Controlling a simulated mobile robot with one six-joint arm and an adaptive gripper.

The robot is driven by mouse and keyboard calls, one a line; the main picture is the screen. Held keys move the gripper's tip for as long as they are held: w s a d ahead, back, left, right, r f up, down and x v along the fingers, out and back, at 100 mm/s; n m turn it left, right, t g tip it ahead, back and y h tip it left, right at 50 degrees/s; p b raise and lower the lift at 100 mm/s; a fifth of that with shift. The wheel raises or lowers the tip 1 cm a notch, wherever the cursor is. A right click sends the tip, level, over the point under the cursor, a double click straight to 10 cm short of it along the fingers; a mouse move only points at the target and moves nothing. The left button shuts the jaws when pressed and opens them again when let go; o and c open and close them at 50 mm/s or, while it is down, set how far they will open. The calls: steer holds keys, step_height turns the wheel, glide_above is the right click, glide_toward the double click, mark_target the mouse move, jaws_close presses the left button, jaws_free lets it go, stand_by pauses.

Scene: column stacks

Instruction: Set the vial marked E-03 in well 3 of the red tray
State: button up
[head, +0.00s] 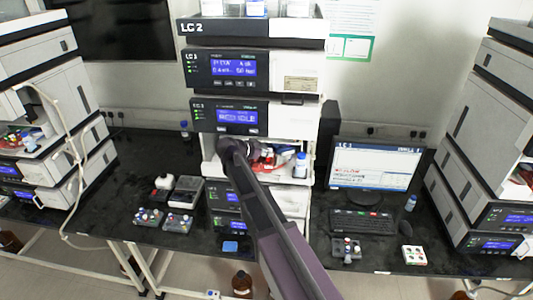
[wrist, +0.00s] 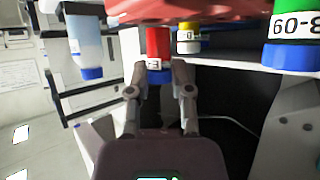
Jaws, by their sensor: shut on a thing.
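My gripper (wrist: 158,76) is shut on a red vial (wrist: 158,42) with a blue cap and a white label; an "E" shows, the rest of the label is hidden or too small. The wrist picture is upside down. The vial's far end meets the underside edge of the red tray (wrist: 190,10) in the picture; I cannot tell whether it sits in a well. In the head view my arm reaches into the open bay of the middle stack, and it hides most of the tray and the held vial. Well numbers are not readable.
A yellow vial (wrist: 189,38) and a green-topped vial with a blue cap (wrist: 292,58) stand by the tray. A clear bottle with a blue cap (wrist: 86,45) is at the left; it also shows in the head view (head: 301,166). The bay's walls are close around.

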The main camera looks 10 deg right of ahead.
steer(key=shift+f+b, duration=0.8)
steer(key=shift+f, duration=0.05)
stand_by(0.5)
stand_by(0.3)
steer(key=o, duration=0.9)
steer(key=shift+r, duration=0.15)
